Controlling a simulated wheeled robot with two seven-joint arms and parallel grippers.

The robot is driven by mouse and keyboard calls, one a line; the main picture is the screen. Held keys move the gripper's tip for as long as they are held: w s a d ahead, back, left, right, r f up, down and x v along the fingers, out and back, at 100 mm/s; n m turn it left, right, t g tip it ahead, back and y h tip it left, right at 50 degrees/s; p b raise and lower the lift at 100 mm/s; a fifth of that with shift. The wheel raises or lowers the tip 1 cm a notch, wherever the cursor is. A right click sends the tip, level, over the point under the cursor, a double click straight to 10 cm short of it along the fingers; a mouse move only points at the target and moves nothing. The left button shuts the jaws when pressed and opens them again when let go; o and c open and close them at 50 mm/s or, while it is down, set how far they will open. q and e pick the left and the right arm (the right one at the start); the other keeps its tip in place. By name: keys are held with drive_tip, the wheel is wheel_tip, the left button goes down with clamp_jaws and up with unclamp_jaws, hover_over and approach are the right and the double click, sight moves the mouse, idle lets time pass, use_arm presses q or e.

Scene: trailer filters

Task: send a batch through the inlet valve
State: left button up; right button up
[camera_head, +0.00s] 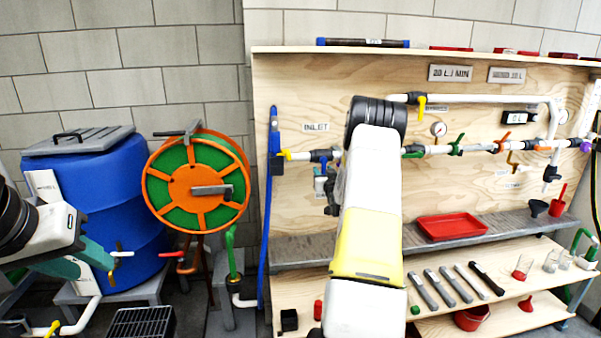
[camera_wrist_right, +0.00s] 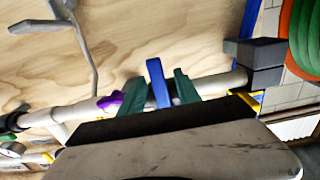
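The INLET label (camera_head: 316,127) is on the plywood panel, above a white pipe with a yellow-handled valve (camera_head: 285,154) and dark fittings. In the right wrist view a blue lever (camera_wrist_right: 157,82) stands up from a pipe. My right gripper (camera_wrist_right: 160,92) has its green fingers on either side of this lever, with a narrow gap visible on the right side; it looks open around it. In the head view my right arm hides that gripper and part of the pipe. My left gripper (camera_head: 90,258) is at the far left, in front of the blue barrel; its finger gap is unclear.
A blue barrel (camera_head: 125,190) and an orange-green hose reel (camera_head: 197,185) stand left of the panel. A purple handle (camera_wrist_right: 110,101) is close to my right fingers. A red tray (camera_head: 452,227) lies on the grey shelf, with several tools and glass vessels below.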

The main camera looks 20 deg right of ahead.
clamp_jaws()
idle(1.4)
